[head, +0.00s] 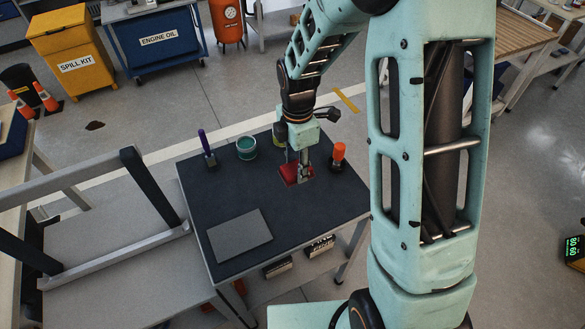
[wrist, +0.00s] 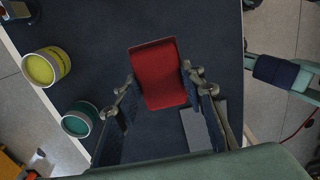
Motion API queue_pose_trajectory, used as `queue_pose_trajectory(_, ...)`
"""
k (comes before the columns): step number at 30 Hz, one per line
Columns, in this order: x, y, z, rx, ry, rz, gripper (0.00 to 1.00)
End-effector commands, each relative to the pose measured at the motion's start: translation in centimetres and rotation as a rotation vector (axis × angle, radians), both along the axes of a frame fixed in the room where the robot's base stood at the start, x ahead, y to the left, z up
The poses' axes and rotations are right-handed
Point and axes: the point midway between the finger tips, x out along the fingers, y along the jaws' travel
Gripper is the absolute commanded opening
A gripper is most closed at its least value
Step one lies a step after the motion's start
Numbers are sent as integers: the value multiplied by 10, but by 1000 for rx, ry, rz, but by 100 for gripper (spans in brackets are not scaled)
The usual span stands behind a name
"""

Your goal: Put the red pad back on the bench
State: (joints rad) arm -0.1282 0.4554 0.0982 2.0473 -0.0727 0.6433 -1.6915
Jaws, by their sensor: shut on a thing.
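The red pad (wrist: 160,72) sits between the two fingers of my gripper (wrist: 161,82) in the wrist view, with a finger against each side. My gripper is shut on it. In the head view the red pad (head: 289,174) shows partly behind the fingers of my gripper (head: 302,168), over the right back part of the dark-topped bench (head: 312,213). I cannot tell whether the pad touches the bench top or hangs just above it. The bench top also shows in the wrist view (wrist: 100,55).
On the bench, a grey plate (head: 240,236) lies at the front left. A purple-handled tool (head: 207,150), a teal tin (head: 246,148), a yellow tin (wrist: 45,67) and an orange-topped item (head: 338,154) stand around the back. The middle of the top is clear.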

Motion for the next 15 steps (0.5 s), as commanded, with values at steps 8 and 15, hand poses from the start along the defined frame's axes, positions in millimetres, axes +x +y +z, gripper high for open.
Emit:
queue_pose_trajectory(8,26,6,-33,0,1,2,18)
queue_pose_trajectory(15,34,8,-43,0,0,2,18)
